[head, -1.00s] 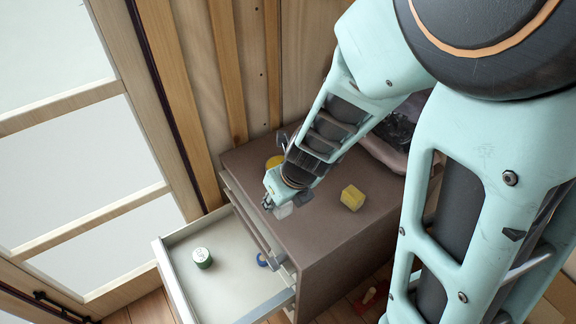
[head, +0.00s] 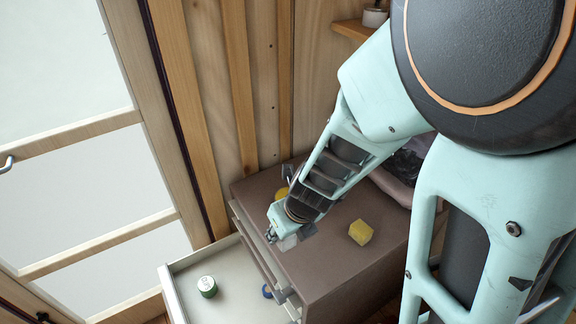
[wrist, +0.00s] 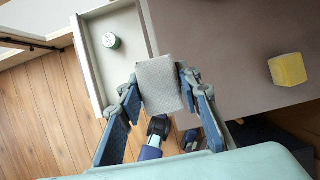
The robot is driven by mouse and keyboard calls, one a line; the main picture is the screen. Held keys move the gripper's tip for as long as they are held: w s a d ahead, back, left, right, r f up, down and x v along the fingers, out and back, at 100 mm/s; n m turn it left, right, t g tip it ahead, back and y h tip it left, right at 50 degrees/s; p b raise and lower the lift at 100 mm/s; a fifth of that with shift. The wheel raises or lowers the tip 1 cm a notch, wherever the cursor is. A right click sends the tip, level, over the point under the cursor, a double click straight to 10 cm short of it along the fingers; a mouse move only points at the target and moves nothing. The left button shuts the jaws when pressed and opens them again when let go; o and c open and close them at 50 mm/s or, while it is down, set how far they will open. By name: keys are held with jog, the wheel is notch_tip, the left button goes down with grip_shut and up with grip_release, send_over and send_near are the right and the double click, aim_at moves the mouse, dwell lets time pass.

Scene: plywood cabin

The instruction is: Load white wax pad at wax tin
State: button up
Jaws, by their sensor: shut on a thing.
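My gripper (head: 281,239) is shut on a white-grey pad (wrist: 159,84), which fills the space between the two fingers in the wrist view. In the head view the pad (head: 288,243) shows just under the fingers, at the drawer-side edge of the brown cabinet's top.
The open pale drawer (head: 183,303) also holds a blue item (head: 267,291), partly hidden by its wall. A yellow block (head: 361,232) and a partly hidden yellow round thing (head: 281,192) are on the brown cabinet (head: 330,262). A pinkish bag lies behind my arm.

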jog(key=w+p, duration=0.3)
jog(key=w, duration=0.9)
jog(key=p, duration=0.3)
send_over(286, 194)
jog(key=s, duration=0.1)
notch_tip(286, 194, down, 3)
jog(key=f+b, duration=0.1)
jog(key=f, duration=0.1)
jog(key=f+b, duration=0.4)
jog(key=shift+d+f, duration=0.1)
jog(key=shift+d, duration=0.25)
jog(key=shift+f+b, duration=0.35)
jog(key=shift+f, duration=0.15)
jog(key=shift+s+f, duration=0.1)
dwell(1.1)
notch_tip(286, 194, up, 7)
jog(key=p, duration=0.7)
dwell(0.8)
